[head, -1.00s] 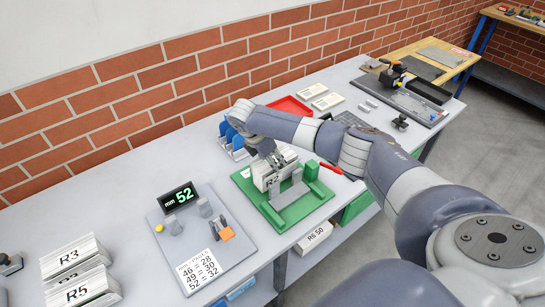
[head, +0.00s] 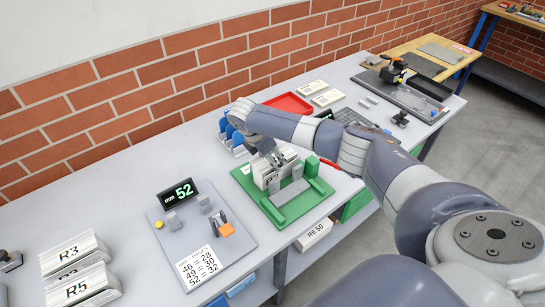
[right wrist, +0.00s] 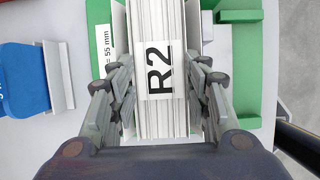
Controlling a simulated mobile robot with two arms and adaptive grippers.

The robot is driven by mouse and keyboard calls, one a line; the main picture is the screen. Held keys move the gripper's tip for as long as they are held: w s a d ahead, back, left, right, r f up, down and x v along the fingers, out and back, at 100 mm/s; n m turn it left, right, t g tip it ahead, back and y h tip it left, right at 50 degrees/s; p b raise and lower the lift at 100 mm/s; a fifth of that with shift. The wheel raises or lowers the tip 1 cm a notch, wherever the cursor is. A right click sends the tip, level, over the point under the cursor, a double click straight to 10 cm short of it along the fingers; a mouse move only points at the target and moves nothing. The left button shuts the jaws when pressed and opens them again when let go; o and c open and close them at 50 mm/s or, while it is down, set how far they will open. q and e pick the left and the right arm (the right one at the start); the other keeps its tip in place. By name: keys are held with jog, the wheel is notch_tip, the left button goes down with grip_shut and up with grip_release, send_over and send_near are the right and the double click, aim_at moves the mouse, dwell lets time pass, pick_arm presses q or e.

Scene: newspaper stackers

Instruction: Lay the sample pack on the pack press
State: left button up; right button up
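The white paper pack labelled R2 (right wrist: 162,75) stands in the green fixture (head: 308,204), which has grey plates. In the head view the pack (head: 265,177) is partly covered by my right gripper (head: 272,160). In the right wrist view the right gripper's fingers (right wrist: 164,100) straddle the pack, one along each side. Any gap there is too small to tell whether they press on it. On a grey base plate (head: 222,249) to the left are small grey blocks, an orange part (head: 227,230) and a display (head: 179,194) reading 52 mm. My left gripper is not in view.
Packs labelled R3 (head: 72,252) and R5 (head: 85,285) lie at the left. Blue holders (head: 228,133) and a red tray (head: 288,105) stand behind the green fixture. A number card (head: 197,269) lies on the base plate. The table between the packs and this plate is clear.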

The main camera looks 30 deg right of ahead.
jog(key=o, duration=0.3)
jog(key=shift+o, duration=0.2)
jog(key=v, duration=1.2)
jog(key=shift+s, duration=0.1)
